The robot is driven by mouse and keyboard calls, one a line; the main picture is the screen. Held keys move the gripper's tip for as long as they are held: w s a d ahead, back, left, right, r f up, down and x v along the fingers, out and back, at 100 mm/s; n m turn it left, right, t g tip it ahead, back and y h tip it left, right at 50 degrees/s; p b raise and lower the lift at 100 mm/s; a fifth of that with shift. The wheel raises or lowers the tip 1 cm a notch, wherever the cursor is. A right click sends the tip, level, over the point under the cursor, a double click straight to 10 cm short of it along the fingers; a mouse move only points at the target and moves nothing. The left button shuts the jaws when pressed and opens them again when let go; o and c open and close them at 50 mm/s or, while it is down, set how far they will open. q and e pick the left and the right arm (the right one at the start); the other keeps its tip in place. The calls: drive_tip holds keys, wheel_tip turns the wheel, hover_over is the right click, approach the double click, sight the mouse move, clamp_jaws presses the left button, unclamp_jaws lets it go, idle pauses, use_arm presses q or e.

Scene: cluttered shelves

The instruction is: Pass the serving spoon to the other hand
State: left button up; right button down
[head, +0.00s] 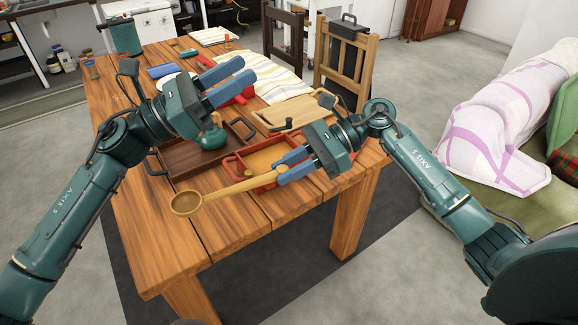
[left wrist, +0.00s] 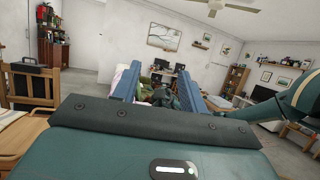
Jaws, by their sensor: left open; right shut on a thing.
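The serving spoon (head: 232,190) is wooden, with a round bowl at its left end and a long handle running right. My right gripper (head: 282,170) is shut on the handle's right end and holds the spoon over the table's front part, bowl to the left. My left gripper (head: 229,86) is open and empty, higher and further back than the spoon, its blue fingers pointing right. In the left wrist view its two fingers (left wrist: 157,84) stand apart with nothing between them. The spoon does not show in that view.
The wooden table (head: 140,230) carries a dark brown tray (head: 180,165), a teal teapot (head: 212,138), a red box (head: 235,165), a light wooden tray (head: 290,112) and a striped cloth (head: 262,75). Chairs (head: 345,60) stand behind. The table's front left part is bare.

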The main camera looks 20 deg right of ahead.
use_arm(q)
drive_tip(key=w+a+f+n+t+y, duration=0.3)
drive_tip(key=a+f+n+t, duration=0.3)
drive_tip(key=n, duration=0.5)
drive_tip(key=w+a+f+n+t+y, duration=0.2)
drive_tip(key=w+a+f+n+t, duration=0.1)
drive_tip(key=n+t, duration=0.55)
drive_tip(key=s+a+f+n+y, duration=0.2)
drive_tip(key=a+f+n+y, duration=0.15)
drive_tip(key=f+n, duration=0.3)
drive_tip(key=s+a+f+n+y, duration=0.1)
drive_tip(key=a+f+n+y, duration=0.1)
drive_tip(key=f+n+y, duration=0.35)
drive_tip(key=s+a+f+n+g+y, duration=0.2)
drive_tip(key=s+a+f+n+g, duration=0.1)
drive_tip(key=s+f+n, duration=0.6)
drive_tip(key=s+a+f+n+g+y, duration=0.2)
drive_tip(key=s+f+n, duration=0.7)
drive_tip(key=s, duration=0.5)
wheel_tip(320, 180, down, 2)
drive_tip(key=shift+s+a+f+g+y, duration=0.2)
drive_tip(key=shift+a+g+y, duration=0.25)
drive_tip(key=shift+a, duration=0.6)
